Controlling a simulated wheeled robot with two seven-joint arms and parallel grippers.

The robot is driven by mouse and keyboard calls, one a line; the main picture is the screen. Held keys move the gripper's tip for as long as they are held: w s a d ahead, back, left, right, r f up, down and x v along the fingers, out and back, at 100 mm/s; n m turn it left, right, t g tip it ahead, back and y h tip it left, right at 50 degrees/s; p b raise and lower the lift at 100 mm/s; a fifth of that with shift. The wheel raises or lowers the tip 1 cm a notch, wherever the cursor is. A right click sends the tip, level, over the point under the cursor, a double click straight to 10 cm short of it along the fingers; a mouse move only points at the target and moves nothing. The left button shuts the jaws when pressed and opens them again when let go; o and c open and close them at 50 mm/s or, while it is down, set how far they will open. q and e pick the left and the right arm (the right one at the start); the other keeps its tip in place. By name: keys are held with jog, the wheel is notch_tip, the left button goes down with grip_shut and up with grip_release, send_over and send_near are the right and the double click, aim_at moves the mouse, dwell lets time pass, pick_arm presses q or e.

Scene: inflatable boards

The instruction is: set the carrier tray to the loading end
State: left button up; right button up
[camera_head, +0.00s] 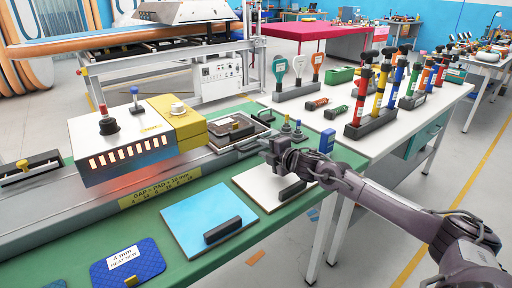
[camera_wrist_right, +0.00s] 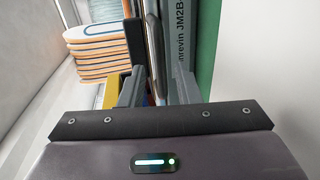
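What looks like the carrier tray (camera_head: 247,141), grey and shallow with a dark block on it, lies on the rail bed just right of the white and yellow heater box (camera_head: 150,135). My right gripper (camera_head: 272,150) is just right of the tray, above the green bench near the rail's side. In the right wrist view its two fingers (camera_wrist_right: 157,88) stand apart, with a narrow dark, silver-edged part beyond the gap. I see no clear grip on anything. My left gripper is not in view.
A white plate (camera_head: 262,185) and a blue plate (camera_head: 200,215), each with a black handle, lie on the green bench (camera_head: 185,268) in front of the rail. A blue pad (camera_head: 125,262) lies at front left. Racks of coloured tools (camera_head: 365,132) stand on the white table to the right.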

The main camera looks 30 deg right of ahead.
aim_at(256, 146)
jog(key=shift+x, duration=2.3)
jog(key=shift+a, duration=0.1)
jog(key=shift+c, duration=0.2)
grip_shut()
jog(key=shift+f, duration=0.1)
